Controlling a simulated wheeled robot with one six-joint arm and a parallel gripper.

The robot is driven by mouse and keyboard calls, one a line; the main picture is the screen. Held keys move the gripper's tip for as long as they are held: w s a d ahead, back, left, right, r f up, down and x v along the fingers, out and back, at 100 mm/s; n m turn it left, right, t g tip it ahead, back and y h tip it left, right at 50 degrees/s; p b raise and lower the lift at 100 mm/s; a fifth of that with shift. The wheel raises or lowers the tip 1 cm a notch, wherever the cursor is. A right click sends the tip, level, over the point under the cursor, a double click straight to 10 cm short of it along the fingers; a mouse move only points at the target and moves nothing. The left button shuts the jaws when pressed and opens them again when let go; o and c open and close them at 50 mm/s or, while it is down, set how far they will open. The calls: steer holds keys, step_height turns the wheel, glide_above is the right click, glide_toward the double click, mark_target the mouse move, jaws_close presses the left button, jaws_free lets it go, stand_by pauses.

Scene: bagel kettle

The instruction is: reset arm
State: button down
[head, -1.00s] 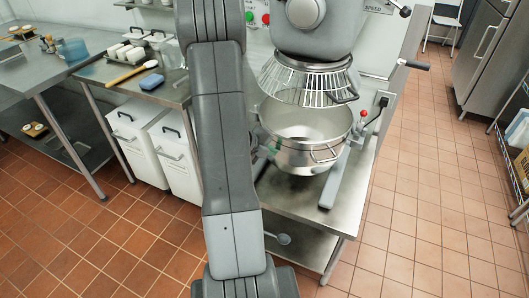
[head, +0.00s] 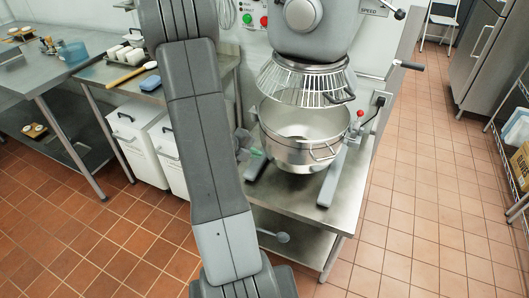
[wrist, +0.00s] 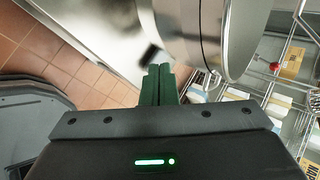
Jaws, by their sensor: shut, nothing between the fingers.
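My gripper (wrist: 158,84) shows in the wrist view with its two dark green fingers together and nothing between them. In that view the steel mixer bowl (wrist: 190,30) is close by, above and to the right of the fingers. In the head view my arm rises through the left middle, and the gripper is mostly hidden behind it, with a small part showing just left of the mixer bowl (head: 304,135). The bowl sits under the wire guard (head: 303,82) of the grey mixer (head: 312,35).
The mixer stands on a steel table (head: 350,190) with a lower shelf. At left are a steel counter (head: 100,72) and white bins (head: 135,145). A lever with a red knob (head: 360,113) is right of the bowl. The tiled floor at right (head: 420,200) is clear.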

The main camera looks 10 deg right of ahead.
steer(key=v, duration=0.5)
steer(key=shift+s+a+r+p, duration=0.2)
steer(key=shift+s+p, duration=0.1)
steer(key=shift+p, duration=0.1)
steer(key=shift+d, duration=0.1)
steer(key=b, duration=0.2)
glide_toward(279, 153)
step_height(279, 153, down, 3)
steer(key=d, duration=0.1)
steer(key=w+d, duration=0.1)
steer(key=d, duration=0.1)
steer(key=shift+w+d+f, duration=0.2)
steer(key=shift+w+f, duration=0.1)
steer(key=shift+w, duration=0.05)
steer(key=shift+d+r, duration=0.1)
